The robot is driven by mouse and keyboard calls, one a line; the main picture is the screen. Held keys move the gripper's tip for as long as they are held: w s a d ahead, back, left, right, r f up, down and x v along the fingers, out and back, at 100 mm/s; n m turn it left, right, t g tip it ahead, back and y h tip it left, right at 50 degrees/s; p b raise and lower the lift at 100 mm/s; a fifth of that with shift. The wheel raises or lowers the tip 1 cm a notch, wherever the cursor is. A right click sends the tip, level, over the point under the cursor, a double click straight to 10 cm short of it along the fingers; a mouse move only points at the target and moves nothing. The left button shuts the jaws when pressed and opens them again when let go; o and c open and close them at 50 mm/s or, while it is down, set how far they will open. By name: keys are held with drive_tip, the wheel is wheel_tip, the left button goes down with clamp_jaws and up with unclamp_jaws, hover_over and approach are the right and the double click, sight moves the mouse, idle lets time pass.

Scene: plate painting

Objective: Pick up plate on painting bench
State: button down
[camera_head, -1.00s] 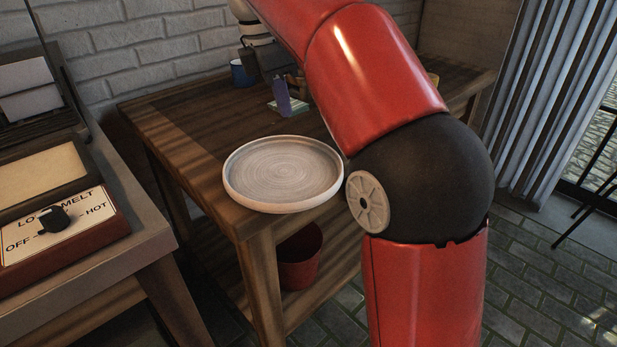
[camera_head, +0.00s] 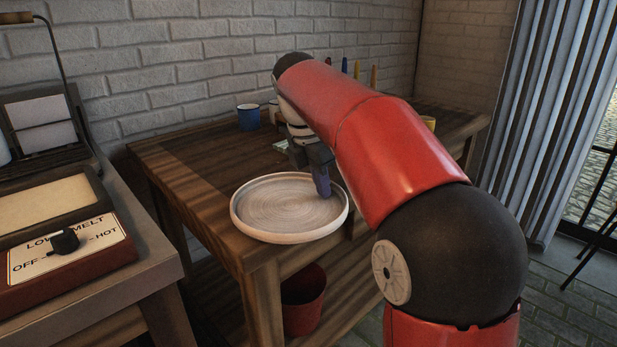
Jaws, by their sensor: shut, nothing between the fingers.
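The plate (camera_head: 285,207) is a pale grey, round, shallow dish with a raised rim and ring marks inside. It lies flat at the near corner of the wooden painting bench (camera_head: 190,165). My gripper (camera_head: 322,190) is shut and empty, pointing down with purple-grey fingertips. In the picture its tips overlap the right part of the plate. I cannot tell whether they touch it. Part of the bench's right side is hidden behind my red arm.
A blue mug (camera_head: 248,117) stands at the back of the bench. A yellow cup (camera_head: 429,123) and several coloured upright items show behind my arm. A red bucket (camera_head: 303,303) stands below. A melter box (camera_head: 65,245) sits on the left table. The bench's left side is clear.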

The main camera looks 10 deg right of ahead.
drive_tip(key=shift+w+d, duration=0.3)
drive_tip(key=shift+d, duration=0.4)
drive_tip(key=shift+d+r, duration=0.1)
drive_tip(key=shift+w+d+r+p, duration=0.15)
drive_tip(key=shift+d+p, duration=0.1)
drive_tip(key=shift+p, duration=0.2)
drive_tip(key=shift+w+d+p, duration=0.35)
drive_tip(key=shift+d+p, duration=0.4)
drive_tip(key=shift+d, duration=0.1)
drive_tip(key=shift+f, duration=0.2)
